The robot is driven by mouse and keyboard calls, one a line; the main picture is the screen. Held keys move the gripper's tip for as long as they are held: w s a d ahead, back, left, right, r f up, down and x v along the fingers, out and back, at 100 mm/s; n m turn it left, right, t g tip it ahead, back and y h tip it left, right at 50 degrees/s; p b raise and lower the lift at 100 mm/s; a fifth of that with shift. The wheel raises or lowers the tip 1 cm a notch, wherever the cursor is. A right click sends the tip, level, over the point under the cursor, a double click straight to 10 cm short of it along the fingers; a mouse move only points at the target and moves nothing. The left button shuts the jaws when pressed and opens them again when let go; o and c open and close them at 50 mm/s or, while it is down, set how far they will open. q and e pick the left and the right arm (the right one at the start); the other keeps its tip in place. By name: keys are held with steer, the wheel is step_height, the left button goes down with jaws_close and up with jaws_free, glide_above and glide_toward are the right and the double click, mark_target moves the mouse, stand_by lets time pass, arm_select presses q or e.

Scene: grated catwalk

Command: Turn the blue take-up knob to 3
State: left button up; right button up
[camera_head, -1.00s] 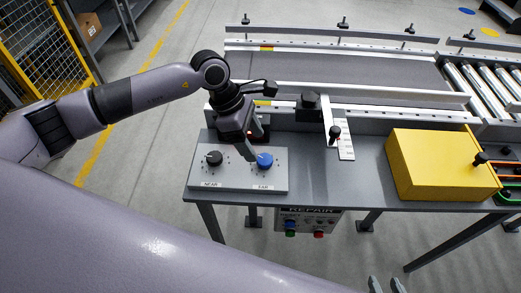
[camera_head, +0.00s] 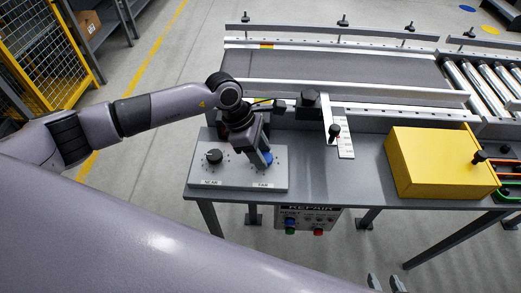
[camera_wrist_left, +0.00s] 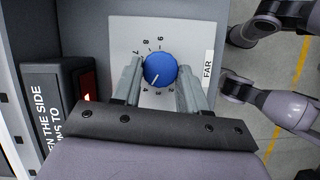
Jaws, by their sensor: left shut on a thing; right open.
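The blue take-up knob (camera_head: 268,157) is on the right of a light grey panel (camera_head: 231,180), above the "FAR" label. My left gripper (camera_head: 262,159) is down over it in the head view and partly hides it. In the left wrist view the blue knob (camera_wrist_left: 160,69) sits between the two fingers of my left gripper (camera_wrist_left: 158,72), one on each side. Its white pointer line points to the lower left of that picture. My right gripper (camera_head: 385,284) shows two parted fingertips at the bottom edge.
A black knob (camera_head: 214,157) stands beside it above "NEAR". A yellow box (camera_head: 440,163) is on the bench's right. A black-knobbed lever (camera_head: 334,131) stands by a white scale. A conveyor (camera_head: 335,73) runs behind. A "REPAIR" button box (camera_head: 308,219) hangs below.

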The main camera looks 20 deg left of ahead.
arm_select(q)
steer(key=n+t+p, duration=0.1)
steer(key=n, duration=0.2)
steer(key=shift+s+r, duration=0.1)
steer(key=shift+s, duration=0.05)
steer(key=shift+d+n+t+y, duration=0.1)
steer(key=shift+n+t+y, duration=0.4)
steer(key=shift+n, duration=0.8)
steer(key=o, duration=1.1)
steer(key=shift+s, duration=0.1)
steer(key=v, duration=0.7)
